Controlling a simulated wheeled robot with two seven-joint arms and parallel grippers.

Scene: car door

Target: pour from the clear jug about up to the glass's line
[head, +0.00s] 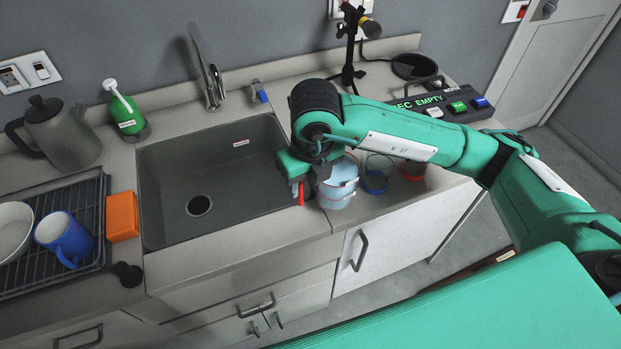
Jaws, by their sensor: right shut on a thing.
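The clear jug (341,188) stands or hangs at the right edge of the sink, with pale blue contents showing through its wall. My right gripper (303,187) is at the jug's left side and shut on it; the wrist hides part of the grip and the jug's near-left side. A clear glass (378,172) with blue near its bottom is just right of the jug, upright on the counter. Its line is too small to make out. Whether the jug touches the counter I cannot tell. My left gripper is not in view.
A red container (412,170) is right of the glass, partly under my forearm. The sink (215,180) lies left of the jug. A black panel (445,107) with lit buttons and a black stand (349,50) are behind. A drying rack (95,250) is far left.

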